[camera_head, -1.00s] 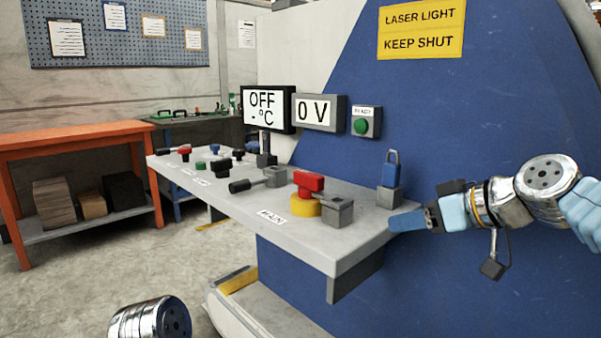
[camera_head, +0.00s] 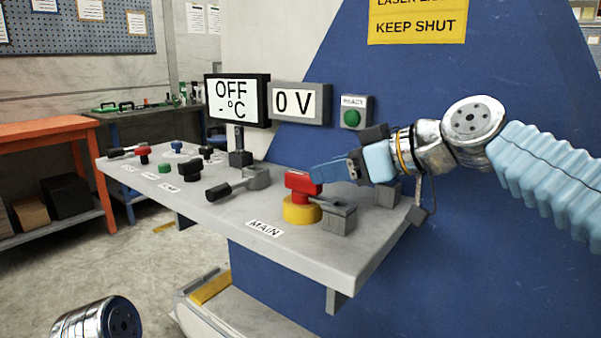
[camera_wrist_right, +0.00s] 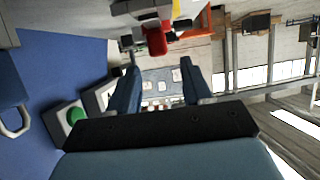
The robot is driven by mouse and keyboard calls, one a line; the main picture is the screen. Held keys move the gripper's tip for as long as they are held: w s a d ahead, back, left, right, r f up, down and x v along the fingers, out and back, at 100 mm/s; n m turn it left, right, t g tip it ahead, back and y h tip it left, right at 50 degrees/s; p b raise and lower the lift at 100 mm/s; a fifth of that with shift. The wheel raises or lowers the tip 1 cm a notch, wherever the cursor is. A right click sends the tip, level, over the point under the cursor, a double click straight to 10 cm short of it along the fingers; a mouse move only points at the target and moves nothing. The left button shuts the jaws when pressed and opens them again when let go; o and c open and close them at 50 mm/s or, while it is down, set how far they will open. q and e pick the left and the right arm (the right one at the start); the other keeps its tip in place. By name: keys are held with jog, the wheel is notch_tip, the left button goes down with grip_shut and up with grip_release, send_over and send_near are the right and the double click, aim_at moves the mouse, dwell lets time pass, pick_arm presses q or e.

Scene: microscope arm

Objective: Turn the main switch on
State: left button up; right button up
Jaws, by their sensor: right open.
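The main switch (camera_head: 303,185) has a red handle on a yellow round base, standing on the grey shelf by the MAIN label (camera_head: 265,229). My right gripper (camera_head: 318,176) comes in from the right with its blue fingers beside the red handle; the head view does not show clearly whether they touch it. In the right wrist view the fingers (camera_wrist_right: 161,90) are spread with nothing between them. The red handle (camera_wrist_right: 155,40) shows above and beyond them there. My left gripper is not in view.
A grey block (camera_head: 340,217) stands right beside the switch. A black-handled lever (camera_head: 230,187) and several small knobs are farther left on the shelf (camera_head: 210,222). Displays reading OFF (camera_head: 236,98) and 0 V (camera_head: 298,103) and a green button (camera_head: 351,117) are behind.

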aim_at(306, 175)
jog(key=x, duration=0.7)
jog(key=shift+p, duration=0.4)
jog(key=shift+c, duration=0.3)
grip_shut()
